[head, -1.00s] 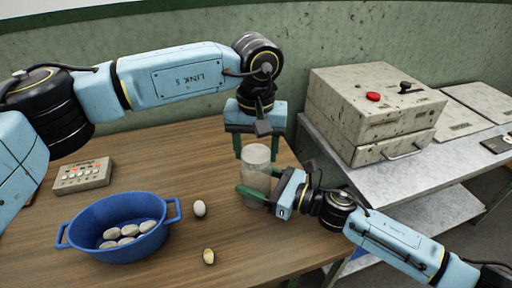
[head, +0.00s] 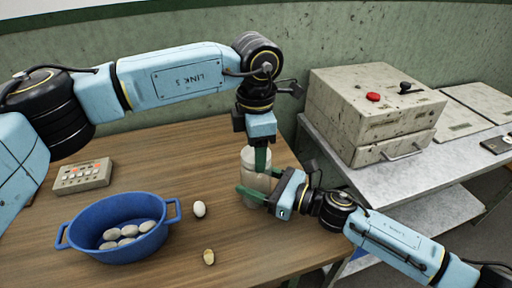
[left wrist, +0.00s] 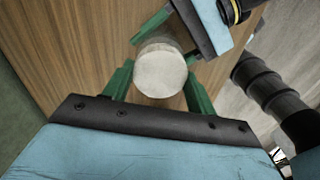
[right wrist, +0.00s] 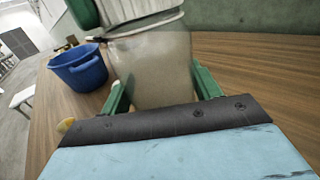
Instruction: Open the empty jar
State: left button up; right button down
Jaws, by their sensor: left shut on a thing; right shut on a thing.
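A cloudy glass jar (head: 249,182) stands upright on the wooden table, with a pale round lid (left wrist: 160,70) on top. My left gripper (head: 262,160) points down from above and is shut on the lid, one green finger on each side. My right gripper (head: 252,192) comes in from the right and is shut around the jar body (right wrist: 152,70). My left gripper's fingers partly hide the lid in the head view.
A blue two-handled basin (head: 84,238) with several whitish cocoons stands at the left. A white cocoon (head: 199,208) and a yellowish one (head: 209,257) lie between basin and jar. A button box (head: 83,176) is behind. A grey machine (head: 375,105) stands on the right-hand bench.

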pick_arm(q)
jog(key=n, duration=0.7)
jog(key=shift+n, duration=0.3)
jog(key=n, duration=1)
jog(key=shift+n, duration=0.4)
jog(key=n, duration=0.3)
jog(key=shift+r+n, duration=0.1)
jog(key=shift+n, duration=0.3)
jog(key=n, duration=0.6)
jog(key=shift+r, duration=0.2)
jog(key=shift+r, duration=0.9)
jog(key=shift+r, duration=0.1)
